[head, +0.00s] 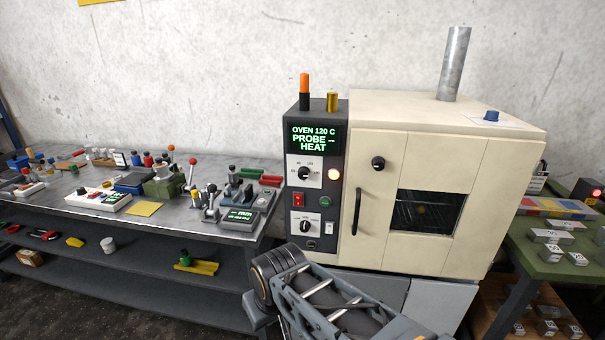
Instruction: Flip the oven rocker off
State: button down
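The cream oven (375,165) stands right of centre, with a dark control panel (290,240) on its left side. The panel display (315,139) reads "OVEN 120 C PROBE -- HEAT" in green. A round lamp (334,174) beside the upper dial glows pale orange. My arm shows at the bottom centre, below the panel. My gripper is not visible in this view.
The oven door handle (357,212) stands out to the right. A metal bench (190,222) crowded with small fixtures is at left. A green table (543,263) holds blocks at right.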

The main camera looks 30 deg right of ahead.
aim_at(297, 198)
jog(key=u, duration=2.15)
jog(key=k, duration=0.95)
jog(key=z, duration=1)
jog(key=i, duration=0.5)
jog(key=z, duration=0.1)
